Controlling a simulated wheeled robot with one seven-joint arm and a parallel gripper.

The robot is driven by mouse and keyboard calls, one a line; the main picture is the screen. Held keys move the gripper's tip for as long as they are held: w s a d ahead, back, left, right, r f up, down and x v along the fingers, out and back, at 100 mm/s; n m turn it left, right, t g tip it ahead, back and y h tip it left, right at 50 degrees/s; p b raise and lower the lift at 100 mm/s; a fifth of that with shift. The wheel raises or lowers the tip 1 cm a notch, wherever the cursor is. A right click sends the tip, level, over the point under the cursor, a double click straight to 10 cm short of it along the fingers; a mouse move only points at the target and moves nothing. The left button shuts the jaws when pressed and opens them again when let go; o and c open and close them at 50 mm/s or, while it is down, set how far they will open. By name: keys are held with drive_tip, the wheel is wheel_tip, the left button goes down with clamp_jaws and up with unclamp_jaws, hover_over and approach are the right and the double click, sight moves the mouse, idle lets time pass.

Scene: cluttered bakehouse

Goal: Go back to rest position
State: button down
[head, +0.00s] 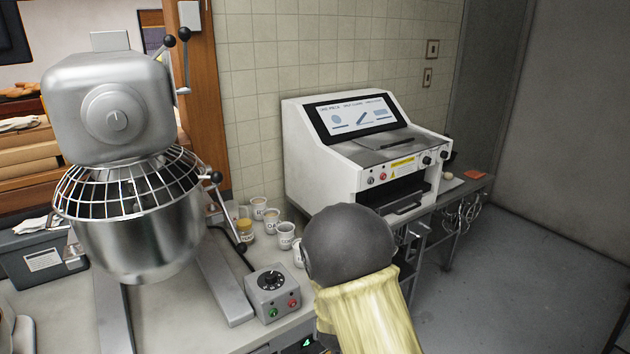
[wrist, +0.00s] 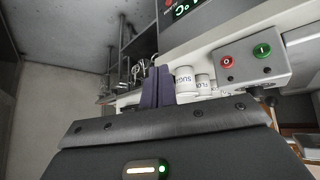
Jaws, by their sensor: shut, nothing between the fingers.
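My gripper (wrist: 157,87) shows in the wrist view as two dark purple fingers, pressed together and empty. In the head view my grey and yellow arm rises at the bottom centre, in front of the counter, and hides the gripper. The small grey control box (head: 272,292) with a black knob and green and red buttons is just left of the arm. A box with red and green buttons (wrist: 250,62) shows at the right in the wrist view.
A large steel mixer (head: 110,110) with a wire guard stands on the counter at left. A white machine (head: 330,150) with a display stands behind my arm. Open floor (head: 540,270) lies at right.

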drive_tip(key=s+d+r+g, duration=0.1)
drive_tip(key=s+d+r, duration=0.2)
drive_tip(key=s, duration=0.3)
drive_tip(key=s+d+r+g, duration=0.2)
drive_tip(key=s+d+r, duration=0.1)
drive_tip(key=s, duration=0.4)
drive_tip(key=s+d+r+g+y, duration=0.1)
drive_tip(key=s+d+r+g, duration=0.1)
drive_tip(key=s+r, duration=0.3)
drive_tip(key=shift+s+d+r, duration=0.25)
drive_tip(key=shift+s+d, duration=0.45)
drive_tip(key=shift+s, duration=0.05)
